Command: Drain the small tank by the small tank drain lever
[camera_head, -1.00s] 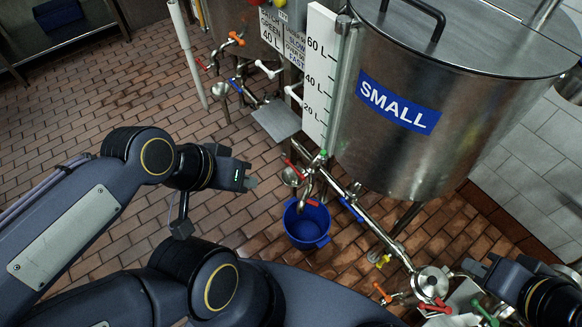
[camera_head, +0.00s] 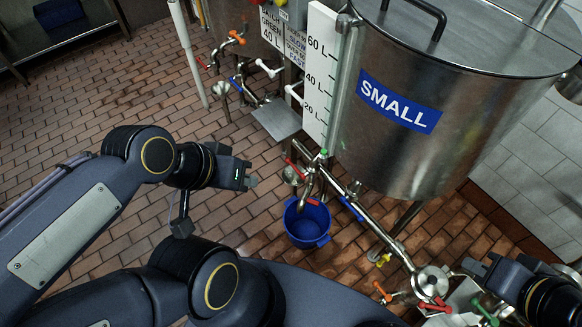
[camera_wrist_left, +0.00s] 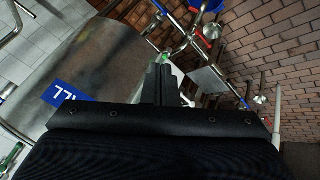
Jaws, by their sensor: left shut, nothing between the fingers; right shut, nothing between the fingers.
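The steel small tank (camera_head: 440,120) with its blue "SMALL" label stands at the right; its tilted label also shows in the left wrist view (camera_wrist_left: 66,96). Below it, a pipe carries a red lever (camera_head: 297,169), another red lever (camera_head: 313,202) above the blue bucket (camera_head: 307,228), and a blue lever (camera_head: 350,208). I cannot tell which one is the drain lever. My left gripper (camera_head: 251,182) is shut and empty, left of these levers and apart from them; its fingers show in the left wrist view (camera_wrist_left: 161,85). My right gripper (camera_head: 468,267) is shut and empty at the lower right.
A yellow handle (camera_head: 383,260), an orange lever (camera_head: 382,292), a red lever (camera_head: 435,305) and a green lever (camera_head: 485,313) sit by the pump (camera_head: 431,281). A white level scale (camera_head: 318,75) stands beside the tank. The brick floor (camera_head: 120,100) at left is clear.

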